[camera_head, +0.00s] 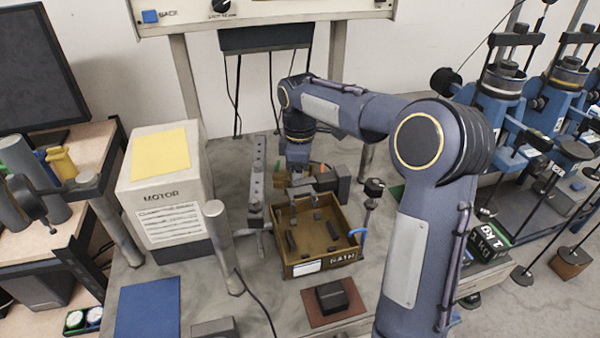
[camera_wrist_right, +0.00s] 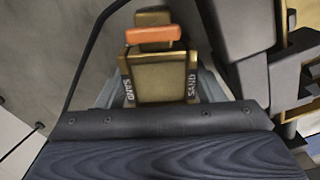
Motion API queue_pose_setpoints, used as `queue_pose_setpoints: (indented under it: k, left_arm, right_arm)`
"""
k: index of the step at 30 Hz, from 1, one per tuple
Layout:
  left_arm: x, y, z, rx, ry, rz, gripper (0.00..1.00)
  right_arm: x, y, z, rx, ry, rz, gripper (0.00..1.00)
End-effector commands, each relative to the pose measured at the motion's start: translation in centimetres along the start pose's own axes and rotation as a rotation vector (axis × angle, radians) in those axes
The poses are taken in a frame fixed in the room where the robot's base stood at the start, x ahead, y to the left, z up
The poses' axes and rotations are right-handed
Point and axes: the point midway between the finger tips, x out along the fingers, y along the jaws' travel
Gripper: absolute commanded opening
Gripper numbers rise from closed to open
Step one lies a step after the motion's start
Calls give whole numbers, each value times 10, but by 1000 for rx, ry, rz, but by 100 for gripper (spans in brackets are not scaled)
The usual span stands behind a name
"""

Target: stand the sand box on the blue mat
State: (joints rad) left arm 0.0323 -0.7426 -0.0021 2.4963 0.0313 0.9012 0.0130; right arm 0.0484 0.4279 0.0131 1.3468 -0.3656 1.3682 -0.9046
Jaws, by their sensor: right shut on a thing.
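The sand box (camera_wrist_right: 160,78) is brass-brown with SAND lettering and an orange bar on it. It shows in the right wrist view between the fingers of my right gripper (camera_wrist_right: 158,95), which is shut on it. In the head view my right gripper (camera_head: 300,187) is at the back edge of the open brown tray; there the box is mostly hidden, and I cannot tell whether it is clear of the surface. The blue mat (camera_head: 148,312) lies flat and bare at the front left of the grey table. My left gripper is not in view.
The brown tray (camera_head: 302,268) holds several dark pieces. A dark block (camera_head: 332,296) sits on a red-brown mat in front of it. The MOTOR box (camera_head: 165,190) and a grey post (camera_head: 223,245) stand between the tray and the left side. A black cable runs near the post.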

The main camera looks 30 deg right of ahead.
Motion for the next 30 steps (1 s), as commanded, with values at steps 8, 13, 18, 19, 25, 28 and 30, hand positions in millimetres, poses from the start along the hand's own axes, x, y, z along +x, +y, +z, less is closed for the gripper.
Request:
queue_pose_setpoints:
  k: [8,13,18,19,25,28,30]
  left_arm:
    - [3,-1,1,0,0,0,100]
    - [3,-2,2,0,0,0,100]
    - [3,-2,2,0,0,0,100]
    - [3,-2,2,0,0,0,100]
    - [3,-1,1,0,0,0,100]
    - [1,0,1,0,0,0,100]
    - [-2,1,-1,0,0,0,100]
  right_arm:
    - [10,0,0,0,-1,-2,29]
    - [15,-1,1,0,-6,-9,63]
    - [14,-1,0,0,-5,-7,71]
    - [14,-1,0,0,-4,-6,71]
    - [11,0,0,0,-2,-3,71]
    - [6,0,0,0,-1,-1,71]
    - [-2,0,0,0,0,0,71]
